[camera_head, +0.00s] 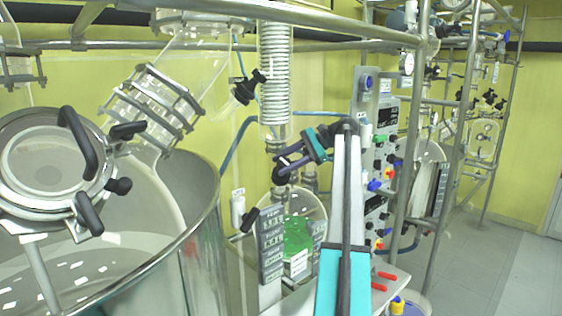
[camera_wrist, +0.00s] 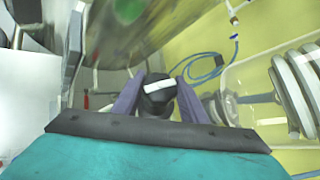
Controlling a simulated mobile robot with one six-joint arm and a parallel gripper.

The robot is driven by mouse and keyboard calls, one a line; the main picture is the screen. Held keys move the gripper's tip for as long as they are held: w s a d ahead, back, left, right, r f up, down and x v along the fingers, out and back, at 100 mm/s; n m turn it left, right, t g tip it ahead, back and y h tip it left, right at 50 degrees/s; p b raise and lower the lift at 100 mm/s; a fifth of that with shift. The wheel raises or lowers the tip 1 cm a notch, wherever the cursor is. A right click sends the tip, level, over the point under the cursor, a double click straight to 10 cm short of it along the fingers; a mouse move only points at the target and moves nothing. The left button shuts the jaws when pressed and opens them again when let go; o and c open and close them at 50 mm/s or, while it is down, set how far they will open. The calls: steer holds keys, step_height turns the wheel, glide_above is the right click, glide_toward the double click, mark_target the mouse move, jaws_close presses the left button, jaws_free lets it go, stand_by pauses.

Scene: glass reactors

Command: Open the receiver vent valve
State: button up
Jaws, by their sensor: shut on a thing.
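The vent valve's black knob (camera_wrist: 157,94), with a white stripe across its top, is between the two purple fingers of my gripper (camera_wrist: 160,84) in the wrist view. The fingers are shut on it from both sides. In the head view my gripper (camera_head: 284,166) is at the dark fitting above the glass receiver (camera_head: 312,208), below the coil condenser (camera_head: 275,75). The fingers and arm partly cover the knob there. The receiver's lower part shows green behind labelled dark panels (camera_head: 271,245). I cannot tell how far the knob is turned.
A large steel vessel (camera_head: 205,240) with a clamped glass reactor lid (camera_head: 52,160) fills the left. Metal frame rails (camera_head: 330,22) cross above. A control panel (camera_head: 378,130) with coloured knobs stands right of my arm. Open floor (camera_head: 505,265) lies at the far right.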

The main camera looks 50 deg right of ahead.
mark_target(283, 162)
steer(key=shift+a+f+g, duration=0.1)
steer(key=shift+f+g, duration=0.2)
steer(key=o, duration=1.1)
steer(key=shift+c, duration=0.2)
steer(key=shift+r, duration=0.1)
steer(key=shift+r, duration=0.15)
steer(key=shift+r+p, duration=1.7)
steer(key=shift+p, duration=0.2)
steer(key=shift+s+a+f, duration=0.15)
steer(key=shift+s+a, duration=0.05)
steer(key=s+a+r+p, duration=0.1)
steer(key=s+a+p, duration=0.4)
steer(key=s+a, duration=0.5)
steer(key=shift+s+r, duration=0.3)
steer(key=shift+s, duration=0.6)
